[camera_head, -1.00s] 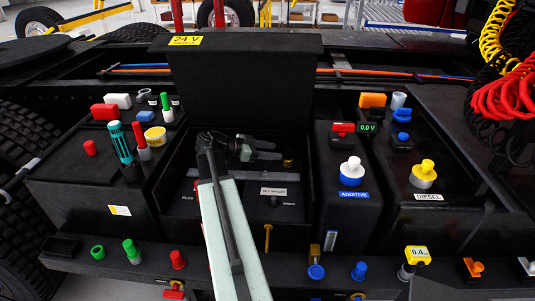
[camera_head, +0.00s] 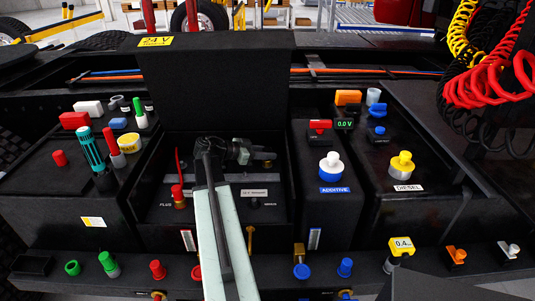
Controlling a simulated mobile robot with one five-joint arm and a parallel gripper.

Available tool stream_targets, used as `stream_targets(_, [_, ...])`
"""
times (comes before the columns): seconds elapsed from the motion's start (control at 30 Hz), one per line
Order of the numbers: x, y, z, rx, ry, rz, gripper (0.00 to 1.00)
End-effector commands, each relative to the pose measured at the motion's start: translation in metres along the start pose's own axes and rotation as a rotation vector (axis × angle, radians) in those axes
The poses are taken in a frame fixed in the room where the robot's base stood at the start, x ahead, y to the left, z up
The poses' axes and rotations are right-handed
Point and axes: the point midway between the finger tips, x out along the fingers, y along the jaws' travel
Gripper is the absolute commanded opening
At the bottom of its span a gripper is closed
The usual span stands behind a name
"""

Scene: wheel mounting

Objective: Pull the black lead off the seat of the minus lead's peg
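The open battery box (camera_head: 157,205) stands in the middle, with a PLUS label at its left and a label at its right that I take for MINUS (camera_head: 270,204). My gripper (camera_head: 268,157) is low inside the box, at the end of my pale arm, pointing right. Its dark fingers blend with the box, so their gap is unclear. A small brass-coloured piece (camera_head: 268,164) shows right at the fingertips; I cannot tell whether they touch it. The black lead does not stand out against the dark box. A red lead (camera_head: 179,190) stands upright at the left, over a brass-coloured foot.
The raised lid (camera_head: 215,90) with its 24 V sign walls off the back. The additive tank with its blue and white cap (camera_head: 331,168) stands close on the right. A teal-handled tool (camera_head: 90,150) stands on the left. Several coloured caps line the front ledge.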

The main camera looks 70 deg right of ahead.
Motion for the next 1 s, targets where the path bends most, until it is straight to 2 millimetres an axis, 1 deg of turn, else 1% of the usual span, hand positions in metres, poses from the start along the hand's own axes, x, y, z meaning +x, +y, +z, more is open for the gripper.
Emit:
stream_targets(0.03, [0.0,0.0,0.0,0.0,0.0,0.0,0.24])
stream_targets(0.07, [0.0,0.0,0.0,0.0,0.0,0.0,0.15])
stream_targets(0.1, [0.0,0.0,0.0,0.0,0.0,0.0,0.04])
stream_targets(0.13, [0.0,0.0,0.0,0.0,0.0,0.0,0.0])
stream_targets(0.37, [0.0,0.0,-0.002,0.0,0.001,0.0,0.0])
stream_targets(1.0, [-0.007,0.0,-0.021,0.0,0.001,0.0,0.0])
